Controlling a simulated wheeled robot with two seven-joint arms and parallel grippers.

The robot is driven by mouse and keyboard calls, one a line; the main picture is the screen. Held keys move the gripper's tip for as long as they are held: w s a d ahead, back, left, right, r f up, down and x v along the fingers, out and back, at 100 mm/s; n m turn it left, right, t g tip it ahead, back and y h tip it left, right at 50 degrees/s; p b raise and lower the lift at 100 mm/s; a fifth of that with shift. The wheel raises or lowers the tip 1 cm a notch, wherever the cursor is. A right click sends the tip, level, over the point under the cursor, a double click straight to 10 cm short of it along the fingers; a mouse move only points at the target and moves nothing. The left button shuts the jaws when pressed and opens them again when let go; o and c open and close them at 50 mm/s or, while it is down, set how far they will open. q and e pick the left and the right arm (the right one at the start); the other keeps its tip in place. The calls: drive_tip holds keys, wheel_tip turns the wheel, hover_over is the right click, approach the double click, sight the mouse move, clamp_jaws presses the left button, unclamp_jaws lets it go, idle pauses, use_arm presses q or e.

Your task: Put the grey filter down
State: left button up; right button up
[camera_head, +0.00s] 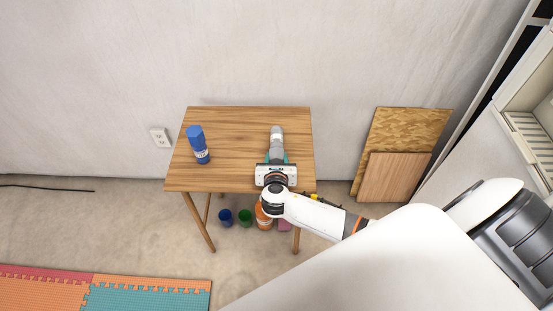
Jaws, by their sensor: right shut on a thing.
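The grey filter (276,135) shows as a grey, rounded piece beyond my right gripper (276,160), over the right half of the wooden table (233,125). My right gripper is shut on it; its white and teal body hides the near part of the filter. From this high angle I cannot tell whether the filter touches the table top. My left gripper is not in view.
A blue spray can or bottle (197,143) stands on the table's left side. The table's middle is clear. Blue and green cups (245,217) and an orange container (263,217) are on the floor below. Wooden boards (393,175) lean on the wall at right.

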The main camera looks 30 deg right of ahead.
drive_tip(key=o, duration=1.1)
drive_tip(key=shift+f, duration=0.1)
drive_tip(key=shift+s+a+r, duration=0.15)
drive_tip(key=shift+r, duration=0.05)
drive_tip(key=p+v, duration=0.1)
drive_tip(key=v, duration=1)
drive_tip(key=shift+s+a+r, duration=0.1)
drive_tip(key=shift+s, duration=0.2)
